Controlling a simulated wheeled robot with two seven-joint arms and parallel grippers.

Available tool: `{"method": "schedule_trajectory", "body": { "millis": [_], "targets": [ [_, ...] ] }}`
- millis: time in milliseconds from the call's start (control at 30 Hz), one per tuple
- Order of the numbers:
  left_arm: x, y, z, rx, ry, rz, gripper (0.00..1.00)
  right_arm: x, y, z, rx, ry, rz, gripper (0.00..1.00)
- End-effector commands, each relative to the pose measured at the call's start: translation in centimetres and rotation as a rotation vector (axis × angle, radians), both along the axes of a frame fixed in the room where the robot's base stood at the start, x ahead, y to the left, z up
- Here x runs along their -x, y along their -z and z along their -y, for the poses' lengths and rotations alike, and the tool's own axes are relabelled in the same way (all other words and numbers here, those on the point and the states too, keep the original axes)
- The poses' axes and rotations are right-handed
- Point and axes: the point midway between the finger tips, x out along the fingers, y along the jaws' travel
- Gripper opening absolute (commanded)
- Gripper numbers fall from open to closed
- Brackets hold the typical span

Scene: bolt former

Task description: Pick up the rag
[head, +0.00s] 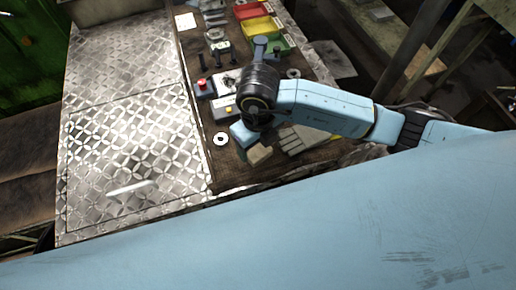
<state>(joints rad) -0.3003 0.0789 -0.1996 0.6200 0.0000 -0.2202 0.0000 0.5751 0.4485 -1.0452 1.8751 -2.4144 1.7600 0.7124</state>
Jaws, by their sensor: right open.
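A flat, dull grey cloth, which looks like the rag (334,59), lies at the right edge of the bench, beyond my right arm. My right gripper (262,48) is open, to the left of the cloth and apart from it. It is partly hidden behind the black wrist, and I see nothing between its fingers. My left gripper is not in view.
The bench has a bare diamond-plate metal top (130,130) on the left. Red, yellow and green bins (258,27) stand at the back. A control box with a red button (203,85) is left of my wrist. Pale gloves (302,138) and a tan block (259,154) lie nearer.

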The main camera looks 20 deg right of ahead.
Motion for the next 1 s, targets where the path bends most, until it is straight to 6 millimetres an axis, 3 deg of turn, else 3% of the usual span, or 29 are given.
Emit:
{"method": "schedule_trajectory", "body": {
  "millis": [133,400,667,1000],
  "targets": [
    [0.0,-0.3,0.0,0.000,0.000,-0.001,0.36,0.0,1.7,0.0,-0.001,0.001,-0.001,0.73],
    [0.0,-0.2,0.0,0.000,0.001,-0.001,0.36,0.0,2.1,0.0,0.000,-0.001,0.001,0.73],
    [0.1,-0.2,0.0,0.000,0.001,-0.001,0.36,0.0,2.0,0.0,-0.001,0.000,0.002,0.40],
    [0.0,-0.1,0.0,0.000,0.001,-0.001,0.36,-0.1,1.0,-0.1,-0.004,0.000,0.004,0.39]
  ]
}}
